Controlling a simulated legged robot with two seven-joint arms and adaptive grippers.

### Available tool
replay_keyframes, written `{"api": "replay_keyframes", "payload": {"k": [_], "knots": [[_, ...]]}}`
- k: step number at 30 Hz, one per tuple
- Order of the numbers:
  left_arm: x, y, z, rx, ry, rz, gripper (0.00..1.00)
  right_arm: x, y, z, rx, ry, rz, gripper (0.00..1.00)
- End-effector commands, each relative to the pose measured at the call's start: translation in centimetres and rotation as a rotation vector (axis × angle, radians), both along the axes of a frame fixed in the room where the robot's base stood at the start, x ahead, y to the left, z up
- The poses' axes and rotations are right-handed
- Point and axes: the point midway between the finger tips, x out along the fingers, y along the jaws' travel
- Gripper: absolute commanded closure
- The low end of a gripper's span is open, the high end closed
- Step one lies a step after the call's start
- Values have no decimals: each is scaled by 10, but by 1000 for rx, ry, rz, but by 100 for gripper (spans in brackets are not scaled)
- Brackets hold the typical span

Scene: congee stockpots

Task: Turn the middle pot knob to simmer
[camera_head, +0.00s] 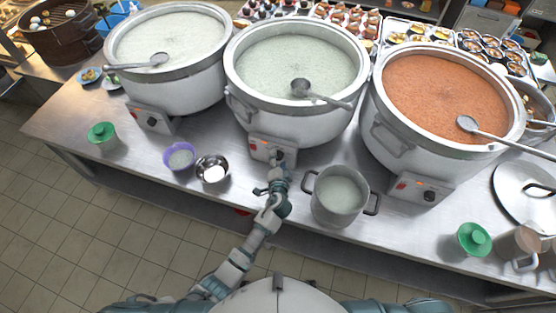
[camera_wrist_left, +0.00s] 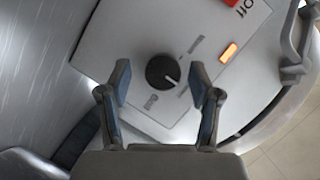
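The middle pot (camera_head: 320,125) is a large steel stockpot of pale congee with a ladle on its rim. Its control box (camera_head: 259,149) is at the front and shows close up in the left wrist view (camera_wrist_left: 115,50). The round black knob (camera_wrist_left: 162,71) has a white pointer mark aimed toward the lower right; small labels around it are unreadable. My left gripper (camera_head: 278,168) is at the box, partly covering it. In the left wrist view its two fingers (camera_wrist_left: 160,82) are apart, one on each side of the knob, without visible contact. My right gripper is out of view.
A small two-handled pot (camera_head: 338,196) stands just right of my left gripper. A steel bowl (camera_head: 212,169) and a purple bowl (camera_head: 180,156) are to its left. Large pots stand left (camera_head: 180,88) and right (camera_head: 385,140). An orange lamp (camera_wrist_left: 228,53) glows on the box.

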Motion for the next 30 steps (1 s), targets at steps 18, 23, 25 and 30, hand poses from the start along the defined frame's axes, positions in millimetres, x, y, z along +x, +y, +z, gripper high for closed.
{"api": "replay_keyframes", "payload": {"k": [18,23,25,30], "knots": [[-80,-1,19,-1,2,-1,37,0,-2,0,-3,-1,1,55],[-104,-2,26,1,2,0,37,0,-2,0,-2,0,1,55],[-110,-2,27,1,1,0,37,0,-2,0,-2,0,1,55],[-115,-2,30,2,-1,0,37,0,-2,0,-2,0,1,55]]}}
